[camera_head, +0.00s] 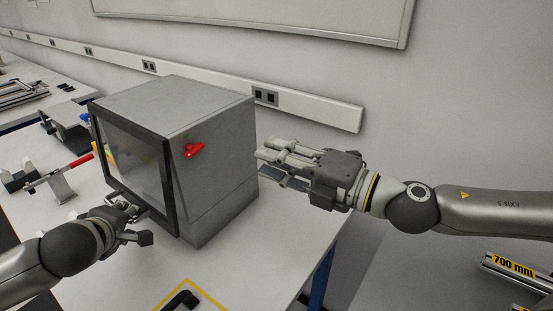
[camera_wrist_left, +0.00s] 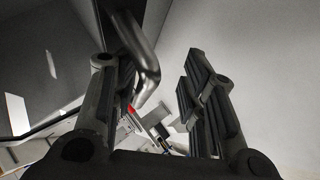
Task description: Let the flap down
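A grey box (camera_head: 205,110) stands on the white table. Its front is a dark glass flap (camera_head: 130,155) in a black frame, which stands upright against the box. A bent metal handle (camera_wrist_left: 143,62) shows between the fingers of my left gripper (camera_wrist_left: 150,85) in the left wrist view. The fingers are apart, and I see no firm grip on the handle. In the head view my left gripper (camera_head: 127,207) is at the flap's lower edge and partly hides the handle. My right gripper (camera_head: 267,156) is open and empty beside the box's right side.
A red knob (camera_head: 193,150) sticks out of the box's right side, near my right gripper. A red-handled clamp (camera_head: 62,183) and other tools stand to the left. A black part (camera_head: 183,300) lies inside a yellow outline at the front.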

